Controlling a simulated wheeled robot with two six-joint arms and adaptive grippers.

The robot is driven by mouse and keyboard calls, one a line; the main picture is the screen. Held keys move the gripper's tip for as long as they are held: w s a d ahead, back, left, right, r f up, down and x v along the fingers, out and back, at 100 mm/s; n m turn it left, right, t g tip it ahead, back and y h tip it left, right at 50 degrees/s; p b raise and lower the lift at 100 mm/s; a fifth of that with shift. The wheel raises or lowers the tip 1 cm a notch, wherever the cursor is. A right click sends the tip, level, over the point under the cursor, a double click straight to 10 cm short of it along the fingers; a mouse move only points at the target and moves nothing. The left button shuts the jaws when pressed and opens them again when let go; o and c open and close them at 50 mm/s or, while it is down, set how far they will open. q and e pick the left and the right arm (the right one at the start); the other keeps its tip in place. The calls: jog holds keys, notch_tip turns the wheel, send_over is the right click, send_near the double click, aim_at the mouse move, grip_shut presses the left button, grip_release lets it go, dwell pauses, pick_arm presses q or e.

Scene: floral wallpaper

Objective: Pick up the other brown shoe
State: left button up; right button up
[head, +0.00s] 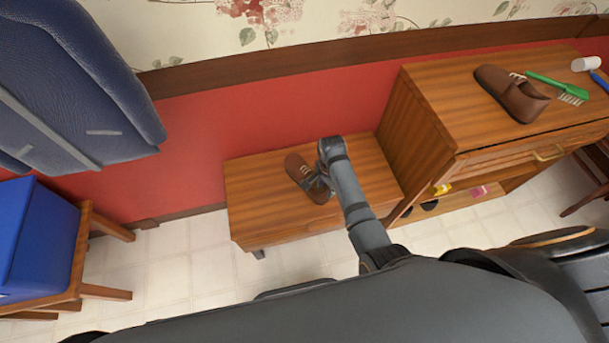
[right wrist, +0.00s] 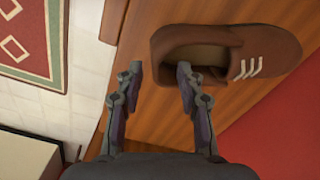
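One brown shoe (head: 298,168) with pale laces sits on the low wooden bench (head: 255,205). My right gripper (head: 319,184) is at its right end, and my arm hides part of that end. In the right wrist view the shoe (right wrist: 270,48) lies beyond the fingertips. My right gripper (right wrist: 161,72) is open, with one finger beside the heel end and the other overlapping the shoe's near side. I cannot tell whether they touch it. Another brown shoe (head: 508,94) lies on top of the taller wooden cabinet (head: 440,82). My left gripper is not in view.
A green brush (head: 553,86) and a white-capped item (head: 585,63) lie by the cabinet shoe. The cabinet side rises right of the bench. A red wall stands behind. A blue box (head: 35,240) on a wooden stand is at left. The bench's left end is clear.

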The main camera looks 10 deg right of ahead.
jog(key=f, duration=0.4)
jog(key=shift+s+d+f+b, duration=0.15)
jog(key=shift+s+b, duration=0.1)
jog(key=shift+b, duration=0.15)
jog(key=shift+c, duration=0.2)
grip_shut()
